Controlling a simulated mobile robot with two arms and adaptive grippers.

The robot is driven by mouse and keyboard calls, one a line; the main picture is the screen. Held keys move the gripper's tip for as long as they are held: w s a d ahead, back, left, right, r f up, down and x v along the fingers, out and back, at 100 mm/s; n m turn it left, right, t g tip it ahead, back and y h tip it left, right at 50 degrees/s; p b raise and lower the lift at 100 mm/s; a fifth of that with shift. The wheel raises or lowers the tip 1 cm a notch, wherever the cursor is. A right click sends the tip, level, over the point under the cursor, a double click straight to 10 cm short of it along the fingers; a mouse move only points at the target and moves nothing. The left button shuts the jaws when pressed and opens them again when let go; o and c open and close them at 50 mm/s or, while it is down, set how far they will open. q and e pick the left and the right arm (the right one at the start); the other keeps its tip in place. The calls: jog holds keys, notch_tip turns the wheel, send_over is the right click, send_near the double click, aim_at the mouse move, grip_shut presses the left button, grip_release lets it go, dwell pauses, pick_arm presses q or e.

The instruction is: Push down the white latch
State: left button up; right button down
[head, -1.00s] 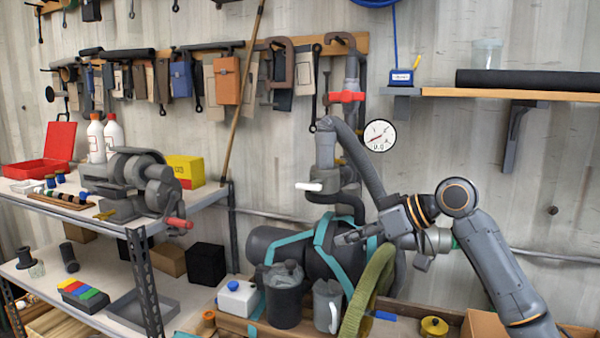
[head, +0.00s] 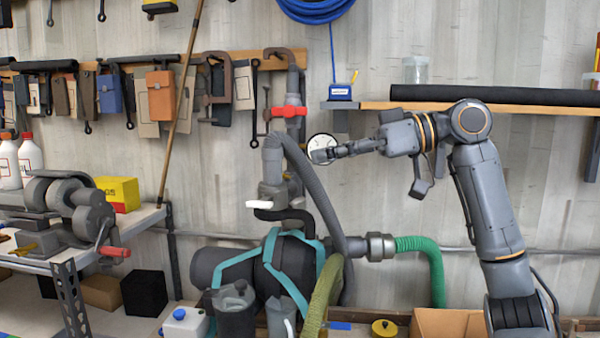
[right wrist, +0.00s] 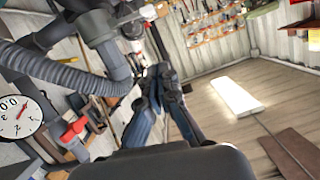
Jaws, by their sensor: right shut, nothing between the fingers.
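The white latch (head: 259,204) is a short white handle that sticks out to the left from the grey pipe fitting, above the black and teal machine. It looks about level. My right gripper (head: 322,155) is shut and empty, up and to the right of the latch and apart from it. In the head view its fingers point left, partly in front of the round gauge. The right wrist view shows the dark fingers (right wrist: 162,88) close together, with the grey hose beside them. My left gripper is not in view.
A grey corrugated hose (head: 315,180) runs down between my right gripper and the latch. A red valve handle (head: 290,111) is on the pipe above. A wooden shelf (head: 450,104) is behind my right arm. Jugs (head: 235,305) stand below. The space left of the latch looks open.

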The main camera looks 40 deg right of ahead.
jog(key=p, duration=0.3)
send_over(263, 201)
jog(key=s+d, duration=0.2)
jog(key=f, duration=0.4)
jog(key=a+f+b, duration=0.1)
jog(key=f, duration=0.1)
jog(key=shift+w+f, duration=0.15)
